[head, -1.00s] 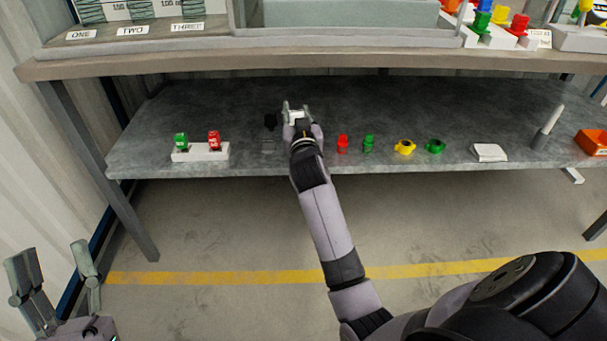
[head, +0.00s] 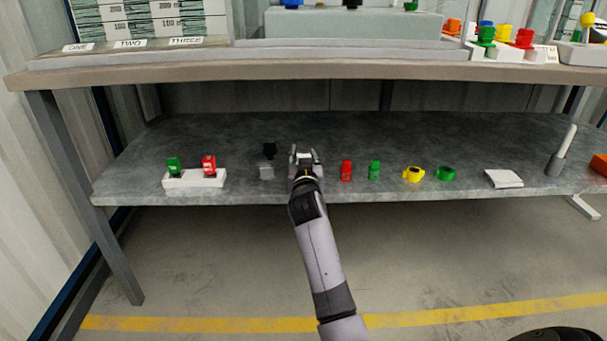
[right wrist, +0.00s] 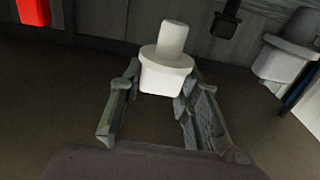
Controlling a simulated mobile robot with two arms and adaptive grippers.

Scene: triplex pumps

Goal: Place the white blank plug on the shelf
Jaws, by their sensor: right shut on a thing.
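The white blank plug (right wrist: 166,68) is between the fingers of my right gripper (right wrist: 152,105) in the right wrist view. It has a narrow round stem, a wide flange and a blocky lower part. In the head view the right gripper (head: 304,156) is at the lower shelf (head: 330,134), between a black-and-grey item and a red plug. Only a small white part shows between its fingers there. I cannot tell whether the plug touches the shelf. My left gripper is out of view.
Left of the gripper are a black-and-grey item (head: 268,171) and a white block (head: 194,180) with green and red pieces. To the right are a red plug (head: 346,171), green plug (head: 374,170), yellow ring (head: 413,174) and green ring (head: 445,173). The tabletop edge (head: 330,72) overhangs.

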